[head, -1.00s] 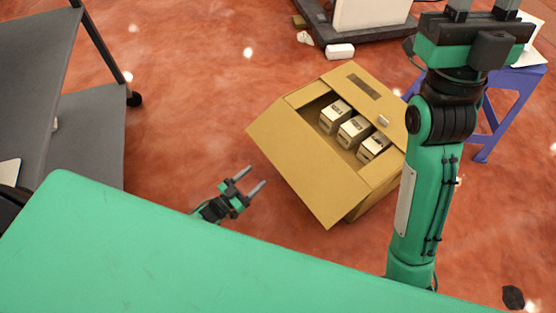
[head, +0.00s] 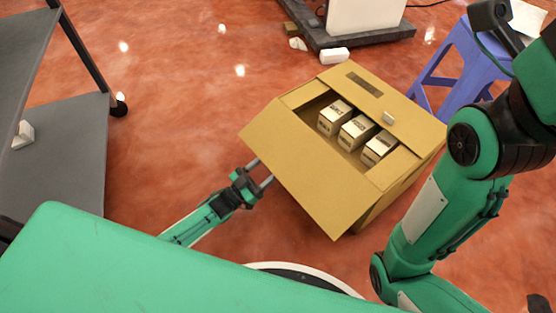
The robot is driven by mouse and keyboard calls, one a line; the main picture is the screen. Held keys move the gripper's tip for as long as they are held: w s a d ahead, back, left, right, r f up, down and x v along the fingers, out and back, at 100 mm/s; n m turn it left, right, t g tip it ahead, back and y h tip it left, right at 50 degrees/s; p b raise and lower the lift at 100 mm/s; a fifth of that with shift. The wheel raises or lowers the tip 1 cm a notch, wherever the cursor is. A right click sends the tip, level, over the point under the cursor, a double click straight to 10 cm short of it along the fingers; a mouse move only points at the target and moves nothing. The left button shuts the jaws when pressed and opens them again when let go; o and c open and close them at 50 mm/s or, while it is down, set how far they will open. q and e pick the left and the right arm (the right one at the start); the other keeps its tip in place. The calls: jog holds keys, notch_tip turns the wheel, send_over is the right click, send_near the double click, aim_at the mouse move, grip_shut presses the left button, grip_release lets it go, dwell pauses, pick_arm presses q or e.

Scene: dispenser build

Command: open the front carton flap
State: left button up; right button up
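The open cardboard carton (head: 400,182) stands on the floor at centre right in the head view, with several small white-and-tan boxes (head: 355,132) inside. Its front flap (head: 310,170) is a broad panel on the near left side, sloping outward and down from the opening. The far flap (head: 365,85) also lies folded outward. My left gripper (head: 260,173) is open, its two fingers apart at the flap's lower left edge. The fingertips seem partly hidden by the flap, and I cannot tell whether they touch it. My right arm (head: 440,190) is right of the carton; its fingers are out of view.
A grey shelf cart (head: 60,150) stands at the left. A blue stool (head: 470,65) is behind the carton at the right, near my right arm. A dark low platform (head: 380,38) lies at the back. Red floor is clear between cart and carton.

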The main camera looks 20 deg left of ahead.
pick_arm(q)
jog(key=shift+b+x, duration=0.6)
jog(key=shift+x, duration=2)
jog(key=shift+s+r, duration=0.1)
grip_shut()
